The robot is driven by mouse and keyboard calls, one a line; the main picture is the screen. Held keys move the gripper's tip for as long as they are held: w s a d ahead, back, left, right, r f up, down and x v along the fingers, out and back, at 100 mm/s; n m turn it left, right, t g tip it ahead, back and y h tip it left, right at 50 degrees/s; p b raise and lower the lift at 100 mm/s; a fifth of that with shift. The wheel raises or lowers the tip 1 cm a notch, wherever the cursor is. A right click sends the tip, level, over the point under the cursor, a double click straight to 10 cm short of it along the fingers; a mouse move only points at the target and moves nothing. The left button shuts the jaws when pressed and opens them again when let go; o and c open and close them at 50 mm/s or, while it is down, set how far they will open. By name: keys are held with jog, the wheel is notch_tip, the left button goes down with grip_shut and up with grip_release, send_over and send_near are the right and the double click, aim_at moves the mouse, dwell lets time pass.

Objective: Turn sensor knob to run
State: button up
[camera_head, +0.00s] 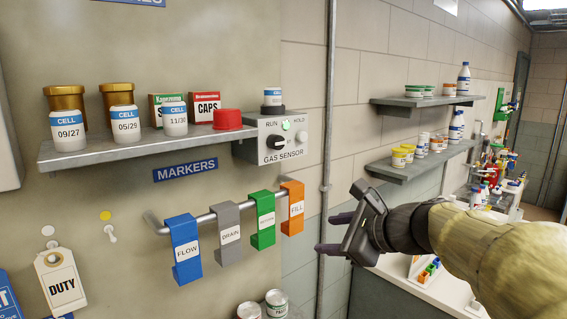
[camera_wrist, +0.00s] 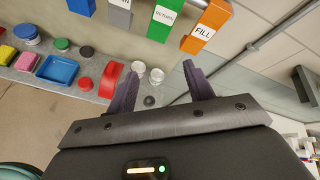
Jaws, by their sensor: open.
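The gas sensor box (camera_head: 299,142) is a grey panel at the right end of the upper shelf. It carries a black knob (camera_head: 276,142), RUN and HOLD labels, and a lit green lamp (camera_head: 286,125) beside a pale unlit one. The knob's white mark is too small to read surely. My gripper (camera_head: 330,233) is open and empty, right of and below the box, clear of the knob. In the wrist view my gripper's dark fingers (camera_wrist: 160,88) are apart with nothing between them. The sensor box is not in the wrist view.
A rail holds blue, grey, green and orange (camera_head: 292,207) marker tags left of my gripper. The shelf (camera_head: 110,149) holds jars, boxes and a red cap. A vertical pipe (camera_head: 327,100) runs right of the box. A lower shelf with several items (camera_wrist: 85,85) shows in the wrist view.

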aim_at(280, 143)
notch_tip(280, 143, up, 14)
jog(key=d+m+t+y, duration=0.1)
jog(key=m+t+y, duration=0.2)
jog(key=m+t, duration=0.1)
jog(key=shift+d+r+b, duration=0.25)
jog(key=shift+d+b, duration=0.05)
jog(key=shift+b, duration=0.15)
jog(key=p+x, duration=0.1)
jog(key=x, duration=0.4)
jog(key=p+x, duration=0.2)
jog(key=x, duration=0.3)
jog(key=p+x, duration=0.2)
jog(key=x, duration=0.4)
jog(key=shift+a+r, duration=0.1)
jog(key=shift+r, duration=0.25)
jog(key=shift+w+a+f+p, duration=0.1)
jog(key=shift+w+a+p, duration=0.25)
jog(key=shift+w, duration=0.25)
jog(key=c, duration=1)
